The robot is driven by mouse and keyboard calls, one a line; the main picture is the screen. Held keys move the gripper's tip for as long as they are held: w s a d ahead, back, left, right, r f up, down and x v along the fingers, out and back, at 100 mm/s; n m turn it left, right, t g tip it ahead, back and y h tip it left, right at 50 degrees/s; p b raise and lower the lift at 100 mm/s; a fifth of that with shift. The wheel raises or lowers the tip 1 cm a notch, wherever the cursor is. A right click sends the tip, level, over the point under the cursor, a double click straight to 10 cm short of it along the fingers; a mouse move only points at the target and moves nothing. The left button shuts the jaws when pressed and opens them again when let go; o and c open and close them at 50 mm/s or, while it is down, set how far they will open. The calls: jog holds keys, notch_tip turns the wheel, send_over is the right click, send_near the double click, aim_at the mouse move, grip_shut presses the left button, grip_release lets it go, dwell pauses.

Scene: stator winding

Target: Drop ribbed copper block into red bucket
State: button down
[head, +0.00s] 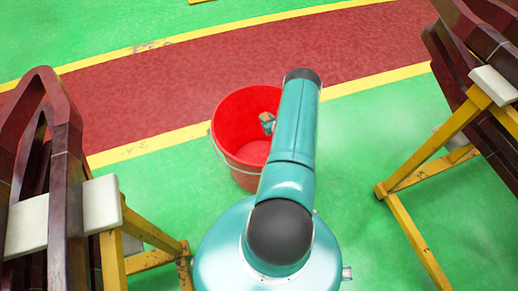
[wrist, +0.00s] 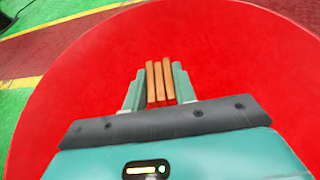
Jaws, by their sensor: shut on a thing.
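The red bucket (head: 233,136) stands on the green floor in the head view, just beyond my base, with its mouth open upward. In the wrist view the red inside of the bucket (wrist: 235,65) fills most of the picture below my gripper. My gripper (wrist: 158,83) is shut on the ribbed copper block (wrist: 160,82), which shows as orange-brown ribs between the two teal fingers. In the head view the copper block (head: 265,117) and my gripper (head: 268,123) show small against the bucket's inside, partly hidden by my arm.
A yellow trestle (head: 140,225) with dark red curved parts (head: 45,150) stands at the left. Another yellow trestle (head: 420,235) with similar parts stands at the right. A red floor lane (head: 170,90) with yellow edge lines runs behind the bucket. Green floor there is clear.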

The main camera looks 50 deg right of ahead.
jog(key=c, duration=1)
grip_release()
jog(key=shift+c, duration=0.2)
jog(key=shift+f, duration=0.1)
jog(key=v, duration=1.3)
jog(key=shift+s+r, duration=0.25)
jog(key=shift+s, duration=0.05)
jog(key=shift+a, duration=0.15)
